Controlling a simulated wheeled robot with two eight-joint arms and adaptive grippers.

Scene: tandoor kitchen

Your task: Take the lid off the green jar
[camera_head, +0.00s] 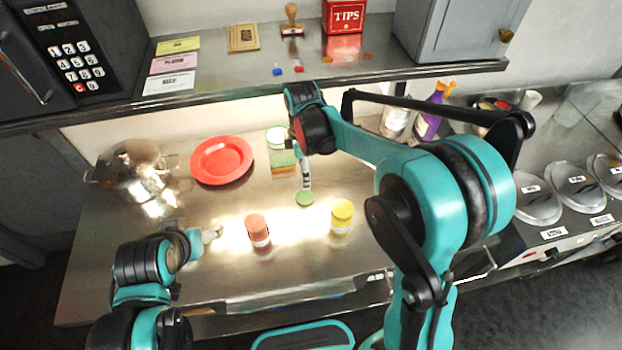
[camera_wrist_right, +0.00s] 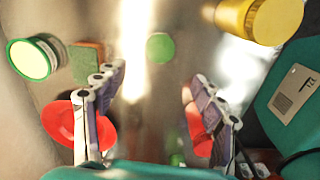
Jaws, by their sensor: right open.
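A small round green disc (camera_head: 305,199) is on the counter, below my right gripper (camera_head: 304,178); I cannot tell whether it is a loose lid or a jar top. In the right wrist view this green disc (camera_wrist_right: 160,47) lies beyond the gap between the open, empty fingers (camera_wrist_right: 160,79). A green-rimmed container (camera_head: 277,136) with a pale round top stands farther back; the wrist view shows this container (camera_wrist_right: 32,59) at the left. My left gripper (camera_head: 211,235) is low over the counter, left of the orange-lidded jar (camera_head: 257,228); its finger opening is unclear.
A yellow-lidded jar (camera_head: 342,215) stands right of the green disc. A green-and-brown sponge (camera_head: 283,160), a red plate (camera_head: 222,160) and a metal pot (camera_head: 133,168) are behind and left. A shelf (camera_head: 250,95) overhangs the back. Bottles (camera_head: 430,118) stand at the right.

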